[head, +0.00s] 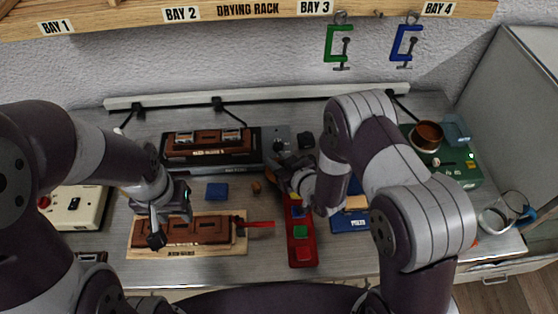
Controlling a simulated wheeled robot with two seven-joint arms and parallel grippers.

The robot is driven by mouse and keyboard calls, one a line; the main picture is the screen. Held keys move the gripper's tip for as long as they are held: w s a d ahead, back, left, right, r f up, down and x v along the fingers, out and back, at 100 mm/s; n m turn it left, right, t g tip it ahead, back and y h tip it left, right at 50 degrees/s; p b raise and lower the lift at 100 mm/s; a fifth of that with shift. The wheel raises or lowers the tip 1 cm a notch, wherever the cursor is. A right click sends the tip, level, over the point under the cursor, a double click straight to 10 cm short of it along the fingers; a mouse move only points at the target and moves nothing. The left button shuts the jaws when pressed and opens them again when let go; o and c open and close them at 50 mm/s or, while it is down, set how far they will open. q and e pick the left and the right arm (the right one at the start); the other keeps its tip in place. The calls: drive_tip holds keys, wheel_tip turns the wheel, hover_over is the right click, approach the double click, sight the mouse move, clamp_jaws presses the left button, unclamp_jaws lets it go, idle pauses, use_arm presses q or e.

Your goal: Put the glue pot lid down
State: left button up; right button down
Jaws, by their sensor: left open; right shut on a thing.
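The brown glue pot (428,134) stands on the green unit (462,168) at the back right, and its top looks uncovered. My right gripper (284,178) is shut at the middle of the bench, just behind the red tray (302,254). The thing in its jaws is small and mostly hidden; it seems to be the glue pot lid. My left gripper (158,226) is open and empty, over the wooden board with a brown action part (188,230) at the front left.
A black holder with a brown part (212,145) stands at the back. A blue block (217,191) and a small brown piece (256,187) lie mid-bench. A blue box (350,221) sits right of the red tray. A glass mug (502,212) stands near the right edge.

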drive_tip(key=c, duration=0.8)
unclamp_jaws()
drive_tip(key=shift+r+p, duration=0.15)
drive_tip(key=shift+p, duration=0.15)
drive_tip(key=shift+r+p, duration=0.6)
drive_tip(key=shift+r, duration=0.1)
drive_tip(key=shift+s+d+f+b, duration=0.15)
drive_tip(key=shift+s+d+b, duration=0.2)
drive_tip(key=shift+s+b, duration=0.15)
drive_tip(key=b+v, duration=0.1)
drive_tip(key=v, duration=0.9)
drive_tip(key=d+r+m+g+h, duration=0.1)
drive_tip(key=d+m+g+h, duration=0.1)
drive_tip(key=d+g+h, duration=0.3)
drive_tip(key=s+d+r+m+g, duration=0.1)
drive_tip(key=s, duration=0.2)
drive_tip(key=s+d+r+m+g+h, duration=0.1)
drive_tip(key=s+r+g, duration=0.1)
drive_tip(key=s, duration=0.2)
drive_tip(key=s+d+r+m+g, duration=0.1)
drive_tip(key=s+d+r+g, duration=0.1)
drive_tip(key=s, duration=0.1)
drive_tip(key=shift+s+r+m+h, duration=0.25)
drive_tip(key=shift+s+m+h, duration=0.05)
drive_tip(key=shift+s+h, duration=0.1)
